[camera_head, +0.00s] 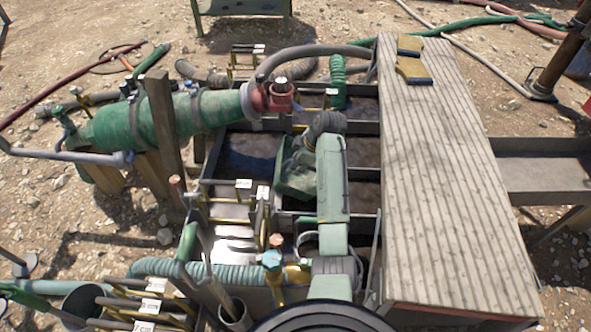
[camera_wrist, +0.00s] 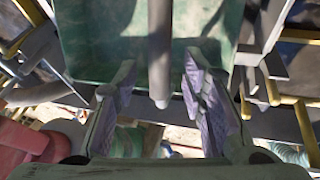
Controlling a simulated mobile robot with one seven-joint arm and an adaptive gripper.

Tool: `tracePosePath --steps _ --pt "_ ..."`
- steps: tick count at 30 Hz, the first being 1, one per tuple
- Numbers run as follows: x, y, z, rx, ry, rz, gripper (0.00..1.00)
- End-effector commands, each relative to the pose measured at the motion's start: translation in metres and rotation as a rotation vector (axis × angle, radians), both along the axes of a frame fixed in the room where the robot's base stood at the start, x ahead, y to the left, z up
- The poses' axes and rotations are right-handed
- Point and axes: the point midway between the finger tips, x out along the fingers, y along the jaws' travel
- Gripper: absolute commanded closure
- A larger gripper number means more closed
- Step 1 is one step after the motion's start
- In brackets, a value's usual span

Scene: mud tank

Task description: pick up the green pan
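The green pan (camera_head: 294,184) shows in the head view beside my forearm, above the dark open tank bays, and is partly hidden by my arm. In the wrist view the pan (camera_wrist: 105,45) fills the upper middle. A grey rod (camera_wrist: 160,50), which looks like the pan's handle, runs down from it between the fingers. My gripper (camera_wrist: 159,72) is open, with one finger on each side of the rod and a visible gap to each. In the head view my gripper is small and hard to make out near the pan.
A grey plank deck (camera_head: 440,180) lies right of the tank, with a yellow-and-black object (camera_head: 411,62) on it. Yellow rails and valve handles crowd the tank's left side.

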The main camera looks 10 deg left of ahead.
Motion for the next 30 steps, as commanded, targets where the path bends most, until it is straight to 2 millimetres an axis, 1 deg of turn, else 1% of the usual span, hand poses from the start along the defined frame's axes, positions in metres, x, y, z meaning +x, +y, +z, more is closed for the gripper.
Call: tracePosePath --steps 4,21,30 --pt "0.0000 0.0000 0.0001 0.000 0.000 0.000 0.62" --pt "0.0000 -0.0003 0.0004 0.000 -0.001 0.000 1.00" --pt "0.0000 -0.0002 0.0006 0.000 -0.001 0.000 1.00"
